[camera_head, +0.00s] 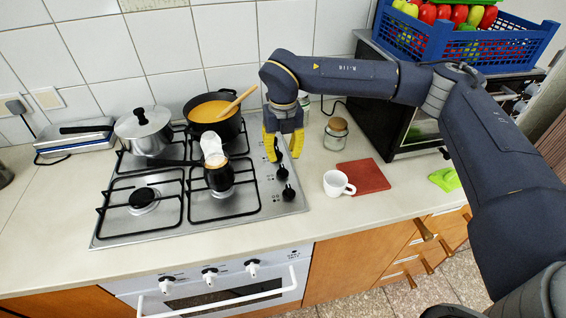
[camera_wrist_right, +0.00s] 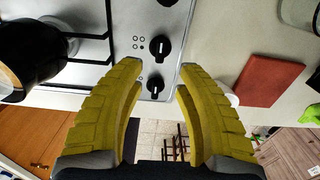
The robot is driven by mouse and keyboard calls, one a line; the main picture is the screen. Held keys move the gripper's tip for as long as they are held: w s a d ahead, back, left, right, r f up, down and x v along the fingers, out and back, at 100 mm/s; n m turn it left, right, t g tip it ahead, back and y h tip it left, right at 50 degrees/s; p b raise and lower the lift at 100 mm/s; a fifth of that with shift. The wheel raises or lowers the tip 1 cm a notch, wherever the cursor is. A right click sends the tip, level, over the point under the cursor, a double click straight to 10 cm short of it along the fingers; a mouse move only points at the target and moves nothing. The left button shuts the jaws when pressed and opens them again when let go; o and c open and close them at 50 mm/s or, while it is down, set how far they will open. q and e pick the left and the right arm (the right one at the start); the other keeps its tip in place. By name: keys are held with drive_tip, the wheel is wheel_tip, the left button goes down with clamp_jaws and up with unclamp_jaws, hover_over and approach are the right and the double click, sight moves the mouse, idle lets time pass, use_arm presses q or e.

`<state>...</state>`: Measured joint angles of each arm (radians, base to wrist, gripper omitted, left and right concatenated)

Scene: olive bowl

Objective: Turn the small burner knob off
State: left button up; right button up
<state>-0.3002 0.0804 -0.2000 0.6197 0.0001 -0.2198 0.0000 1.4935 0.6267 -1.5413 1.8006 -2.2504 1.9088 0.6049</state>
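Black knobs stand in a column along the right side of the steel stove top (camera_head: 110,232). In the head view the middle knob (camera_head: 282,173) and near knob (camera_head: 289,193) show clearly; the far one is partly hidden by my gripper. In the right wrist view the middle knob (camera_wrist_right: 160,47) and near knob (camera_wrist_right: 155,86) lie in line with the gap between the fingers. I cannot tell which knob serves the small burner. My right gripper (camera_head: 284,158) is open and empty, pointing down over the knob column. My left gripper is not in view.
A black pot with a wooden spoon (camera_head: 212,121), a steel pot (camera_head: 144,130) and a small dark pot (camera_head: 219,178) stand on the stove. Right of the stove are a white mug (camera_head: 338,184), a red board (camera_head: 364,177) and a glass jar (camera_head: 336,134).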

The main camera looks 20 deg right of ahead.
sight(283, 169)
drive_tip(key=shift+r, duration=2.45)
